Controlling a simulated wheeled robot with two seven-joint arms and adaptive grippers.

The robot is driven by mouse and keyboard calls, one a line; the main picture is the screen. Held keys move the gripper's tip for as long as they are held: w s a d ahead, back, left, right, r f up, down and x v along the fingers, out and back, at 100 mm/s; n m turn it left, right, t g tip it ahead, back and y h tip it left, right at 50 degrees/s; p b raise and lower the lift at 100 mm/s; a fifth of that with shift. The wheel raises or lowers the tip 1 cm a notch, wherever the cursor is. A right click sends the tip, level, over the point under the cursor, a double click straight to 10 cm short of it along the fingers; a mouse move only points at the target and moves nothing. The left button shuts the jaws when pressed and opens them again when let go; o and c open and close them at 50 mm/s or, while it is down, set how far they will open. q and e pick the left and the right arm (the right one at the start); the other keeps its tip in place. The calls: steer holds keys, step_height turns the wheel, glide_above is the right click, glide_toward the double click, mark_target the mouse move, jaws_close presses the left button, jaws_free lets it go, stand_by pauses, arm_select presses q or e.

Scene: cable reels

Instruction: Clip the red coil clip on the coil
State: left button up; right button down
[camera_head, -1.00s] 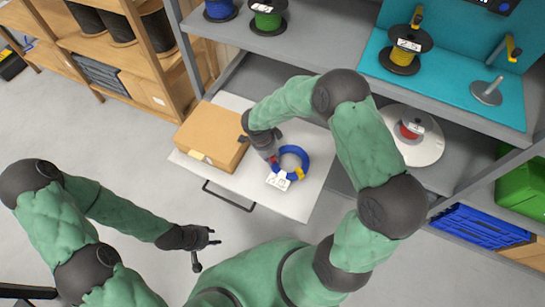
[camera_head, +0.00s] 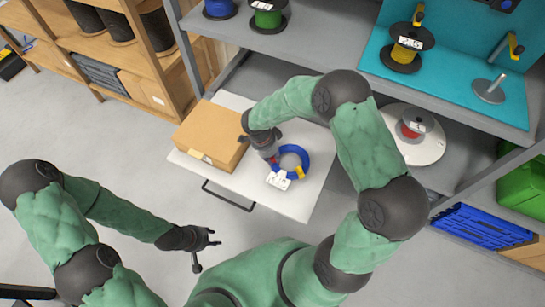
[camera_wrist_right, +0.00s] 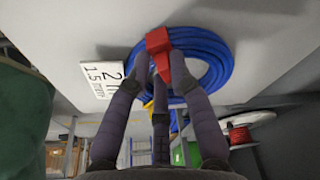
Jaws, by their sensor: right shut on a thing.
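The blue coil (camera_head: 304,158) lies on the white pulled-out surface, with a white label (camera_head: 279,181) at its front and a yellow clip (camera_head: 300,172) on it. My right gripper (camera_head: 273,158) is at the coil's left edge, shut on the red coil clip. In the right wrist view the red clip (camera_wrist_right: 158,40) sits between the fingertips (camera_wrist_right: 160,68) and overlaps the band of the blue coil (camera_wrist_right: 212,58). I cannot tell whether it is fully around the strands. My left gripper (camera_head: 212,238) is open and empty over the floor.
A cardboard box (camera_head: 210,135) stands left of the coil on the same surface (camera_head: 312,200). A dark handle (camera_head: 228,196) is at its front. A shelf with cable reels (camera_head: 405,45) is behind. A white reel disc (camera_head: 425,150) is at right.

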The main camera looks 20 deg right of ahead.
steer(key=c, duration=0.7)
jaws_free()
steer(key=shift+r, duration=0.1)
steer(key=shift+s+d+p+v, duration=0.1)
steer(key=shift+d+p+v, duration=0.3)
steer(key=shift+v, duration=0.7)
steer(key=shift+s+d+p+v, duration=0.1)
steer(key=shift+p+v, duration=0.45)
steer(key=shift+v, duration=0.55)
steer(key=shift+s+d+p+v, duration=0.15)
steer(key=shift+p+v, duration=0.35)
steer(key=shift+v, duration=0.6)
steer(key=shift+w+r, duration=0.1)
steer(key=shift+r, duration=0.05)
